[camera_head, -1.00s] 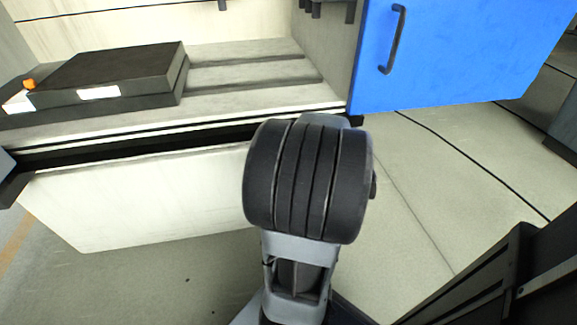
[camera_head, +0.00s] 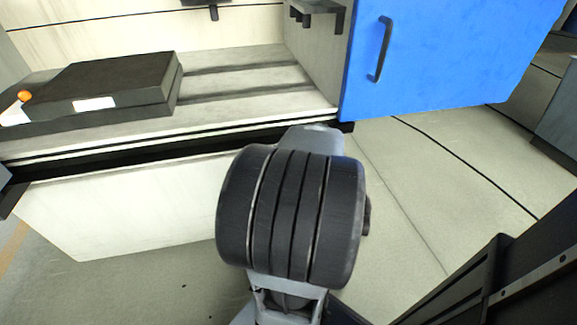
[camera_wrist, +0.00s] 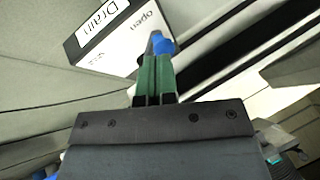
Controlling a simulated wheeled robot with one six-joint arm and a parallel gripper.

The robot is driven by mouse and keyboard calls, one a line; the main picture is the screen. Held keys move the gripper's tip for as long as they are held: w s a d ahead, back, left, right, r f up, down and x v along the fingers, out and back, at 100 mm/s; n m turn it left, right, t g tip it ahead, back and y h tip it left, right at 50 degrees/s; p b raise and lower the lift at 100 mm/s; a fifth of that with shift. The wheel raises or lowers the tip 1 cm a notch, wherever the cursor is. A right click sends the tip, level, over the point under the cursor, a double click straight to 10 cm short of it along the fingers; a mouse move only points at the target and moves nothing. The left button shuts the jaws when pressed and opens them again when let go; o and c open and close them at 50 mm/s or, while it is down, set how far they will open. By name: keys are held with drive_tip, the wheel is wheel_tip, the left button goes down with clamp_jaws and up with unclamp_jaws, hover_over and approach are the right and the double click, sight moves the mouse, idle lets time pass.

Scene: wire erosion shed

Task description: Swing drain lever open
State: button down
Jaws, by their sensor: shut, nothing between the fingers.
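In the wrist view, the drain lever shows as a short piece with a blue grip (camera_wrist: 163,46) and a grey top end, just beyond my fingertips. The rest of the lever is hidden behind the fingers. My gripper (camera_wrist: 157,62) has green fingers that are closed together, with nothing seen between them. The fingertips overlap the blue grip in the picture; I cannot tell whether they touch it. A white plate (camera_wrist: 116,42) reading "Drain" and "open" lies left of the lever. The head view shows neither the lever nor my gripper; my own arm blocks part of that view.
In the head view, a blue door (camera_head: 440,60) with a dark handle stands at the right. A dark block (camera_head: 115,85) sits on the grey machine bed (camera_head: 245,75). A white panel (camera_head: 125,205) is below the bed. Floor is clear at the right.

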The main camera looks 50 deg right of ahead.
drive_tip(key=shift+a+p+v, duration=0.2)
drive_tip(key=shift+p+v, duration=0.15)
drive_tip(key=shift+v, duration=0.5)
drive_tip(key=shift+a+p+v, duration=0.15)
drive_tip(key=shift+p+v, duration=0.2)
drive_tip(key=shift+v, duration=0.45)
drive_tip(key=shift+a+p+v, duration=0.2)
drive_tip(key=shift+p+v, duration=0.15)
drive_tip(key=shift+v, duration=0.5)
drive_tip(key=shift+w, duration=0.1)
drive_tip(key=w+a+r+n+g+p, duration=0.2)
drive_tip(key=a+r+n+p, duration=0.3)
drive_tip(key=a+r+p, duration=0.7)
drive_tip(key=w+a+r+n+g+y+p, duration=0.1)
drive_tip(key=a+r+n+p, duration=0.4)
drive_tip(key=a+r+p, duration=0.7)
drive_tip(key=shift+w+a+r+n+g, duration=0.4)
drive_tip(key=shift+w+a+r, duration=0.05)
drive_tip(key=shift+a+r, duration=0.35)
